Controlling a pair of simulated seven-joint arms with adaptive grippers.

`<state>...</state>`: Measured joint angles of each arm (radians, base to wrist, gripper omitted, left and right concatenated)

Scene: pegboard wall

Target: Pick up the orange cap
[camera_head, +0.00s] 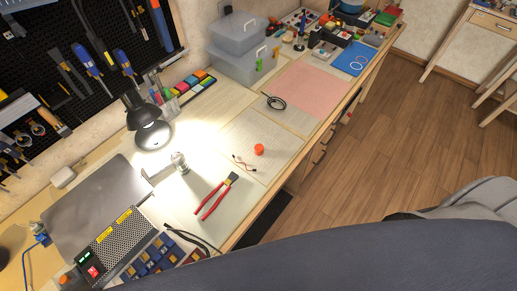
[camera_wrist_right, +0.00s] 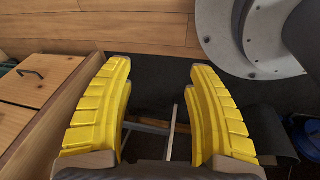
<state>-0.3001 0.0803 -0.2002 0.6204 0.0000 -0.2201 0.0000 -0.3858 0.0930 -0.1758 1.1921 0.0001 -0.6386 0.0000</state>
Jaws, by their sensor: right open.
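The orange cap (camera_head: 259,149) sits on the light workbench near its front edge in the head view, next to a small item with thin red and dark leads (camera_head: 243,163). My right gripper (camera_wrist_right: 160,85) shows only in its wrist view. Its two yellow ribbed fingers are wide apart with nothing between them. It points down past the bench front toward the floor, and the cap is not in that view. My left gripper is in neither view.
A pink mat (camera_head: 308,88) lies farther along. Wooden drawers (camera_wrist_right: 35,80) are close beside my right gripper.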

